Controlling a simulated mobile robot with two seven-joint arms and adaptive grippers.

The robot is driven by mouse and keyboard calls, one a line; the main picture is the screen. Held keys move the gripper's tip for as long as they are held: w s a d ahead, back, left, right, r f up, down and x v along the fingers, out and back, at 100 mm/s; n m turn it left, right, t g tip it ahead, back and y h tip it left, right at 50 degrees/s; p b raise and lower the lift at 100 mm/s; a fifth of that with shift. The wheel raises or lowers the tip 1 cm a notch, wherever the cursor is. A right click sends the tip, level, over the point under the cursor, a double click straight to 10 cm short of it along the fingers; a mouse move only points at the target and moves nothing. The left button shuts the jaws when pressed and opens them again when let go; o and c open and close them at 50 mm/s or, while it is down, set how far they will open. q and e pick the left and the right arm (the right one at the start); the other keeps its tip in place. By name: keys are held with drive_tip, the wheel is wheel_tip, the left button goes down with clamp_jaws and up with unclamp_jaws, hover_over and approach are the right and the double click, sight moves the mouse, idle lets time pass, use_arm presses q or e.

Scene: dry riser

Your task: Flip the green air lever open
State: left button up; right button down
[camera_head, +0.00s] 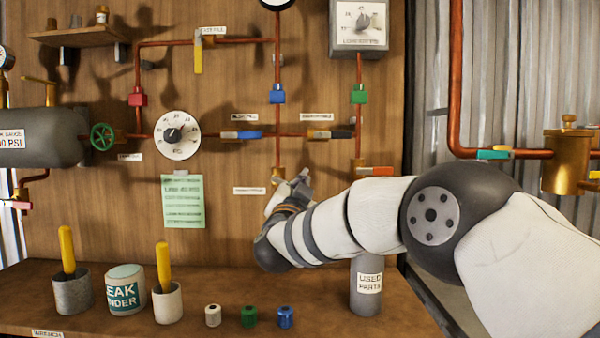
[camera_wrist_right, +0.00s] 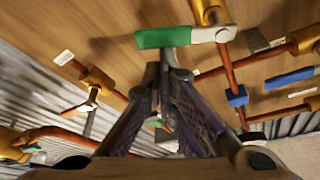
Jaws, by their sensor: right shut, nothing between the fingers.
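The green lever (camera_wrist_right: 163,38) lies crosswise just beyond my fingertips in the right wrist view, with its pale end on a brass valve. In the head view, my right gripper (camera_head: 301,179) is in front of the lower end of the middle copper pipe and seems to hide this lever. In the right wrist view, the fingertips of my right gripper (camera_wrist_right: 167,58) are together, empty and right beside the green handle. I cannot tell whether they touch it. My left gripper is not in view.
Close by are a blue lever (camera_head: 240,134), a red-orange lever (camera_head: 376,171) and a black-handled lever (camera_head: 331,134). A teal lever (camera_head: 494,154) is on the right pipe. Below, the bench (camera_head: 120,310) holds cups and small bottles; a used parts can (camera_head: 367,300) stands under my arm.

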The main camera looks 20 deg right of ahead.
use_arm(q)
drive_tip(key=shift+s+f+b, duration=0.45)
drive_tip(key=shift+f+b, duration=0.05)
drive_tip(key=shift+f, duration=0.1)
use_arm(e)
drive_tip(key=f+m+g, duration=0.1)
drive_tip(key=m, duration=0.2)
drive_tip(key=a+f+m+g+h, duration=0.1)
drive_tip(key=f+m, duration=0.1)
drive_tip(key=m, duration=0.2)
drive_tip(key=a+f+m+g, duration=0.1)
drive_tip(key=m, duration=0.3)
drive_tip(key=shift+w+f+g, duration=0.15)
drive_tip(key=shift+w+g, duration=0.2)
drive_tip(key=shift+g, duration=0.05)
drive_tip(key=s+d+r+p, duration=0.1)
drive_tip(key=d+r, duration=0.1)
drive_tip(key=d, duration=0.2)
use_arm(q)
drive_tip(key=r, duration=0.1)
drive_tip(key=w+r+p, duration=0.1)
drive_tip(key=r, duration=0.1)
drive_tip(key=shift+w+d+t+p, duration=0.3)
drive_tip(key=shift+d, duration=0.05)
use_arm(e)
drive_tip(key=f+v, duration=0.1)
drive_tip(key=v, duration=0.9)
drive_tip(key=shift+a+f, duration=0.25)
drive_tip(key=shift+f, duration=0.1)
